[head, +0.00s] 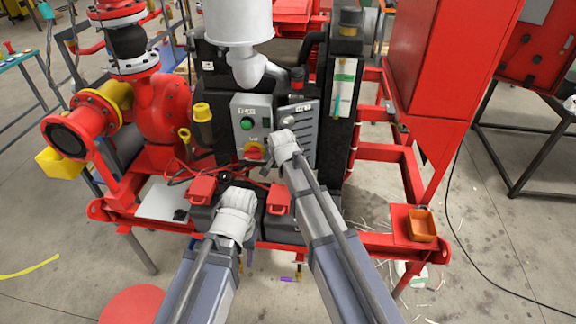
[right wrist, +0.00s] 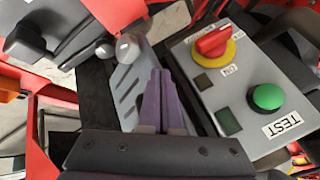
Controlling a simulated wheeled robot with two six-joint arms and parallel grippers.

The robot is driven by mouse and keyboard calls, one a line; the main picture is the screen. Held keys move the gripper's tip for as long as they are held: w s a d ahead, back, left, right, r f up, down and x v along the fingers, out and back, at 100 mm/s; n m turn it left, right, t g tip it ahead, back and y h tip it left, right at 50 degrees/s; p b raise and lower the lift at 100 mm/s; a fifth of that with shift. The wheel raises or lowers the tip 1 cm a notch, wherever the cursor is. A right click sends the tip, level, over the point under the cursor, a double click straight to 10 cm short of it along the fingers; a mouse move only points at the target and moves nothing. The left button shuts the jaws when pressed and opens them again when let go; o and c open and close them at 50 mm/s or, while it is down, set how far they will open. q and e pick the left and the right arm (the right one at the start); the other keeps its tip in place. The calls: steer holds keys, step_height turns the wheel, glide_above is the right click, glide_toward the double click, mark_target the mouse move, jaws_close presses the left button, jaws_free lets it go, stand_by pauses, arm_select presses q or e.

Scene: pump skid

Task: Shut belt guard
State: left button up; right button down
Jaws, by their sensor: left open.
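The belt guard (head: 303,126) is a grey slotted panel on the black engine housing, right of the control box in the head view. It also shows in the right wrist view (right wrist: 126,88), with a round pale knob at its upper end. I cannot tell how far it stands open. My right gripper (right wrist: 160,98) has its purple fingers together in front of the guard's edge; I see nothing between them. In the head view its fingers are hidden behind the white wrist. My left gripper (head: 238,200) is open, low in front of the skid, with its fingertips mostly hidden.
The grey control box (head: 252,128) with green and red buttons stands close beside the right gripper. Red battery clamps (head: 203,188) lie on the black batteries below. A red pump (head: 160,110) stands left.

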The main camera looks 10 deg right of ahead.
steer(key=w+a+m+h, duration=0.1)
steer(key=w+m+h, duration=0.1)
steer(key=w, duration=0.6)
steer(key=shift+w+m, duration=0.2)
steer(key=shift+m, duration=0.4)
steer(key=shift+a, duration=0.1)
steer(key=shift+s, duration=0.1)
